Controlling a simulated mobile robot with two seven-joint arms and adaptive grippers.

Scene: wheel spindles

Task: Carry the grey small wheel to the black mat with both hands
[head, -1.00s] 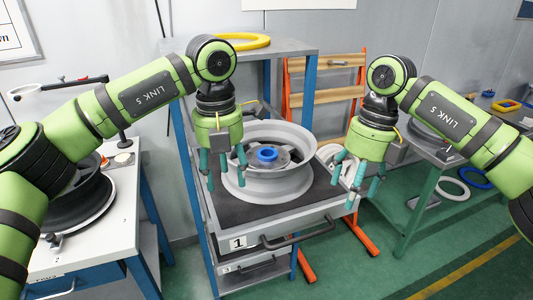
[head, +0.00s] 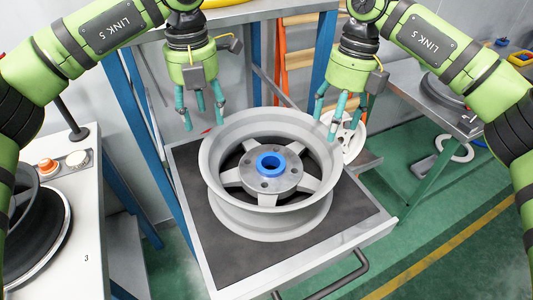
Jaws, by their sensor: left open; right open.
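A grey wheel (head: 227,178) with a blue hub ring (head: 270,163) lies flat, face up, on the dark mat (head: 232,254) of a pulled-out drawer, in the middle of the head view. My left gripper (head: 203,116) is open and empty, fingers down, by the wheel's far left rim. My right gripper (head: 337,124) is open and empty, fingers down, by the far right rim. The wheel's underside is hidden.
A white bench (head: 85,255) with a black, silver-edged disc (head: 38,240) stands at the left. Blue posts and a grey shelf (head: 270,12) rise behind the drawer. A lighter wheel (head: 352,143) shows behind the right gripper. A green-legged table stands at the right, with open floor before it.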

